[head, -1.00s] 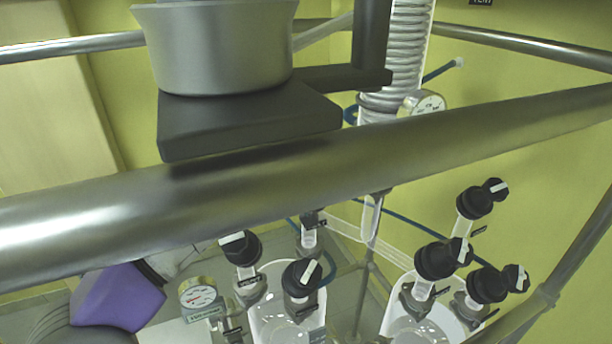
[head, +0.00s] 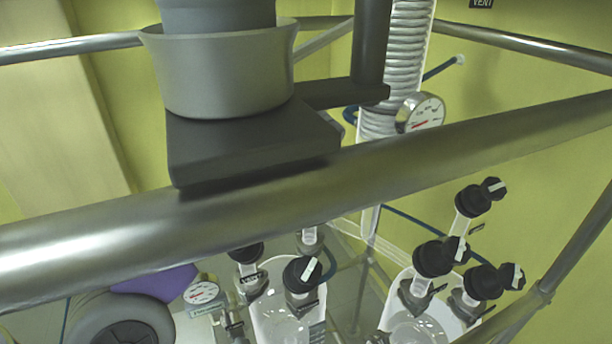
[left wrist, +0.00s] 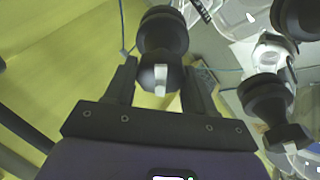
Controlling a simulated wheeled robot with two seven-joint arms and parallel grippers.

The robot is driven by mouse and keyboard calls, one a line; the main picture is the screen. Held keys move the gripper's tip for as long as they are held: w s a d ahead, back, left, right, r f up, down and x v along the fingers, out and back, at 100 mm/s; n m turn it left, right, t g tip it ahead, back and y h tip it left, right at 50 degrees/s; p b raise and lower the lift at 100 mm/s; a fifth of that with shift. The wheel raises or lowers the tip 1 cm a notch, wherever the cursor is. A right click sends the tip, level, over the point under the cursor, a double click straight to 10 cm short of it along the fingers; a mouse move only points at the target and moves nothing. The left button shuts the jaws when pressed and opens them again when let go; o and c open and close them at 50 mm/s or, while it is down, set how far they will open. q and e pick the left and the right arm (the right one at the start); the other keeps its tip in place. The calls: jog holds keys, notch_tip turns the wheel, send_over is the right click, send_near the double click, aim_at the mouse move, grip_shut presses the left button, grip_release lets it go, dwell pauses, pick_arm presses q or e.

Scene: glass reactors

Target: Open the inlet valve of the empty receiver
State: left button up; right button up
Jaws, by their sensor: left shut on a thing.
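In the left wrist view, my left gripper (left wrist: 160,82) has its two fingers on either side of a black valve knob (left wrist: 163,35) with a white stripe, and is shut on it. The stripe points back toward the palm. In the head view, my purple left wrist (head: 155,281) shows at lower left, and the fingers are hidden behind the rail. Two glass receivers, one left (head: 280,325) and one right (head: 415,328), carry black valve knobs, including one on the left receiver (head: 303,273). I cannot tell which receiver is empty. My right gripper is not in view.
A thick metal rail (head: 400,150) crosses the head view in front of the receivers. A dial gauge (head: 203,292) stands near my left wrist, and another (head: 422,112) hangs by the coiled glass condenser (head: 405,60). More black knobs (left wrist: 265,97) sit right of my left gripper.

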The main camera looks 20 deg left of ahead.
pick_arm(q)
jog(key=shift+n+g, duration=0.5)
jog(key=shift+n, duration=1.7)
jog(key=o, duration=1)
jog(key=p+v, duration=0.1)
jog(key=v, duration=0.6)
jog(key=shift+s+r, duration=0.2)
jog(key=shift+r, duration=0.05)
